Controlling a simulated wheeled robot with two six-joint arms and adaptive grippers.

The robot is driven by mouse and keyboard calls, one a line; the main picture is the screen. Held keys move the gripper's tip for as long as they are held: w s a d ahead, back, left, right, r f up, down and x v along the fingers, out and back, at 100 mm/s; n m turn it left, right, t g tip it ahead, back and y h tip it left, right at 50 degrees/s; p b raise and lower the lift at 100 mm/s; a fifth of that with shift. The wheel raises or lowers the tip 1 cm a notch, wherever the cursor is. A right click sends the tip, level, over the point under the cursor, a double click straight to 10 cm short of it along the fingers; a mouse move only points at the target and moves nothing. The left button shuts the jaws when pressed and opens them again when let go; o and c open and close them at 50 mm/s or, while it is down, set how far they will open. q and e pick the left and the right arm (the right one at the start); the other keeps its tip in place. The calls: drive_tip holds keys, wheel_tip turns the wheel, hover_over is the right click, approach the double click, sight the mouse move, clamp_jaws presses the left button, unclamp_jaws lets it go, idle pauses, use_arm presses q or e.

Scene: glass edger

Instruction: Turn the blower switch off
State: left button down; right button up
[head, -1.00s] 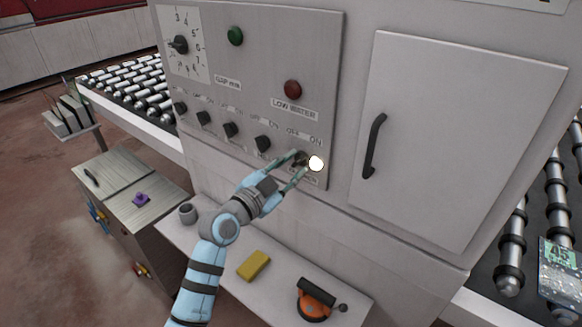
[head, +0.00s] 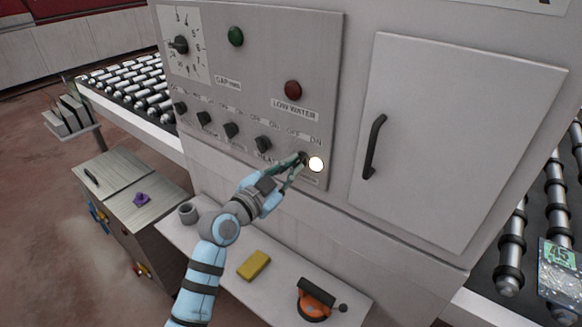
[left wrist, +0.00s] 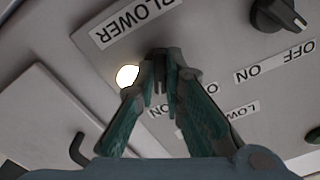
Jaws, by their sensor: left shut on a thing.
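The blower switch is a dark rotary knob (left wrist: 158,55) at the right end of the knob row on the grey control panel (head: 265,90). The "BLOWER" label (left wrist: 138,20) shows beside it in the left wrist view, where the lettering is upside down. A round lamp (head: 316,164) next to the knob glows white; it also shows in the left wrist view (left wrist: 128,76). My left gripper (head: 299,162) is shut on this knob, with its green-padded fingers at both sides. The fingers hide most of the knob in the head view. My right gripper is not in view.
Another dark knob (head: 263,143) sits close to the left in the row. A cabinet door with a black handle (head: 374,146) is to the right. The shelf (head: 225,265) below holds a yellow block (head: 254,265) and an orange-and-black tool (head: 316,300).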

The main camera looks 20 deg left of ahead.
use_arm(q)
drive_tip(key=n+p, duration=0.1)
drive_tip(key=n, duration=0.5)
drive_tip(key=shift+d+p, duration=0.1)
drive_tip(key=shift+p, duration=0.25)
drive_tip(key=n+p, duration=0.2)
drive_tip(key=n, duration=0.4)
drive_tip(key=shift+n, duration=0.3)
drive_tip(key=shift+d, duration=0.1)
drive_tip(key=c, duration=1.7)
unclamp_jaws()
